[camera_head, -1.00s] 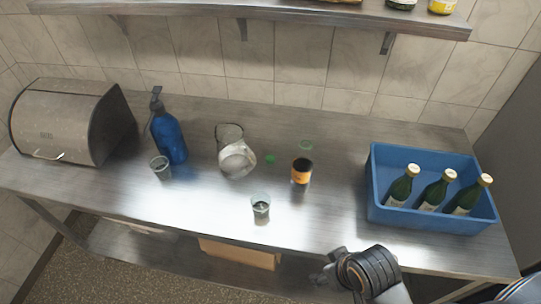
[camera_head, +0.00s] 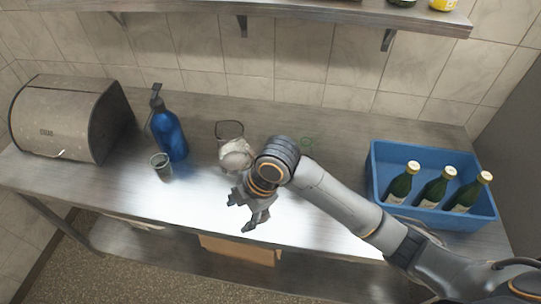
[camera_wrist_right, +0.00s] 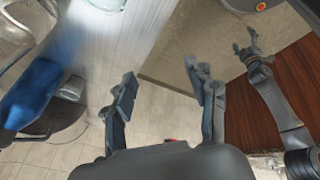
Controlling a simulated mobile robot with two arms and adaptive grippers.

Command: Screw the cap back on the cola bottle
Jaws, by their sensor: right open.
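No bottle clearly marked as cola shows now. My right arm covers the middle of the counter, where a dark vessel with an orange band, a small green disc and a small glass showed earlier. My right gripper (camera_head: 243,211) is over the front middle of the counter with its fingers apart. In the wrist view its open fingers (camera_wrist_right: 165,95) have nothing between them. A second gripper (camera_wrist_right: 246,44), likely my left, shows small at the right of the wrist view; its opening is unclear. A faint green ring (camera_head: 307,143) lies on the counter behind my right arm.
A blue crate (camera_head: 375,165) with green bottles (camera_head: 432,187) stands at the right. A clear jug (camera_head: 236,152) is just behind my gripper.

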